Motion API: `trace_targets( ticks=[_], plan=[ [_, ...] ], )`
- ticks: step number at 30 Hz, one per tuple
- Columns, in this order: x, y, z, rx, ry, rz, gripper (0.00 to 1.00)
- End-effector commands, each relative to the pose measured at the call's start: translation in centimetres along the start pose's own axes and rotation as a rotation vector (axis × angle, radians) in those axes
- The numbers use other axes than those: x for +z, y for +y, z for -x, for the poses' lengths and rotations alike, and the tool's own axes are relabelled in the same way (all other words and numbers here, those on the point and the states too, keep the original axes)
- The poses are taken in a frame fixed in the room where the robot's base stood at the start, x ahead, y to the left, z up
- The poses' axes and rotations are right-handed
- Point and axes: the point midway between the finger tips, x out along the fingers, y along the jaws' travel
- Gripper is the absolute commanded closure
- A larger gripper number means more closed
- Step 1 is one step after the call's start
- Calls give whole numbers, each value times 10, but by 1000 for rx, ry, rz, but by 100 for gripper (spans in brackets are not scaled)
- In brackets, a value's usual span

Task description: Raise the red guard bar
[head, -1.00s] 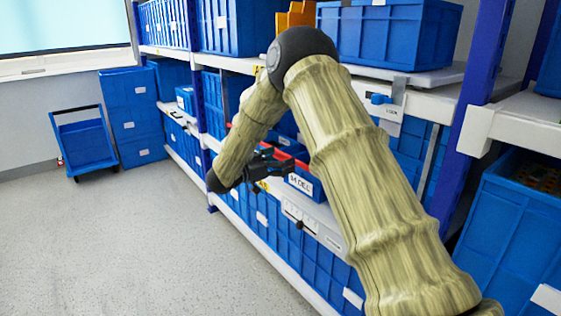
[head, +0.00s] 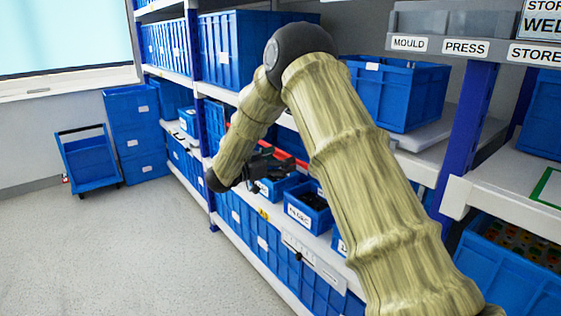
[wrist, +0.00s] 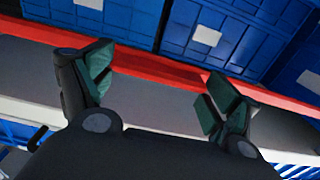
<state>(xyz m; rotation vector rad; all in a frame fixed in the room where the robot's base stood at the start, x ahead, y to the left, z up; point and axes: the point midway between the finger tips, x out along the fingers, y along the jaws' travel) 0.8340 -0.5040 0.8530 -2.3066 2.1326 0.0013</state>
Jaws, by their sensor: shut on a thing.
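The red guard bar (wrist: 160,68) runs slantwise across the wrist view, passing between the fingers of my gripper (wrist: 155,92). My gripper is shut on the bar, though a wide gap shows between the fingertips in this view and the contact is hard to see. In the head view my gripper (head: 264,165) is at the front of the shelf rack, and a short piece of the red bar (head: 286,158) shows just to its right, above small blue bins. My arm hides much of the bar there.
Small blue bins (head: 305,212) stand on the shelf below the bar. Large blue crates (head: 400,92) fill the shelf above. A blue upright post (head: 468,130) stands to the right. A blue cart (head: 88,160) stands far left, and the grey floor (head: 120,250) is clear.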

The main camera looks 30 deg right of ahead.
Motion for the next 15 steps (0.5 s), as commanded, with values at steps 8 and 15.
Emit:
trace_targets(
  ticks=[8, 15],
  plan=[
    [-7, -1, -1, 0, 4, -4, 54],
    [-8, -1, -1, 0, 4, -5, 0]
  ],
)
